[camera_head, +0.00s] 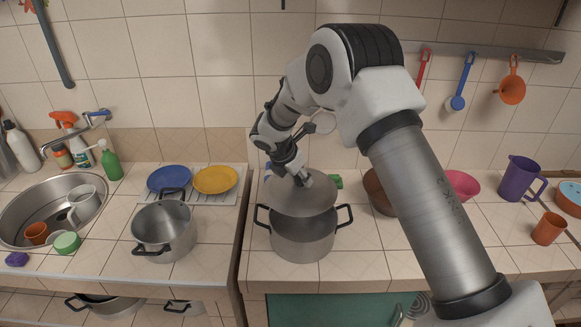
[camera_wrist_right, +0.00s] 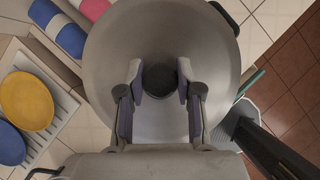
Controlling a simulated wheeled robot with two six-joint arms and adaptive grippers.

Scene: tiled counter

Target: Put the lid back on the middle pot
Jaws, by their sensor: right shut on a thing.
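The grey metal lid (camera_head: 312,203) is held over the steel pot (camera_head: 303,247) in the middle of the head view. It covers the rear part of the pot's opening, and I cannot tell whether it touches the rim. My right gripper (camera_head: 303,181) is at the lid's top, shut on its dark knob. In the right wrist view the knob (camera_wrist_right: 160,79) sits between the fingers, and the lid's broad face (camera_wrist_right: 160,35) fills the middle. The pot's two black handles stick out left and right in the head view. My left gripper is not in view.
Another open pot (camera_head: 165,232) stands on the left counter, near the blue plate (camera_head: 169,179) and yellow plate (camera_head: 215,180). A brown bowl (camera_head: 378,193) is partly behind my arm. A purple jug (camera_head: 518,178) and orange cup (camera_head: 548,228) stand right.

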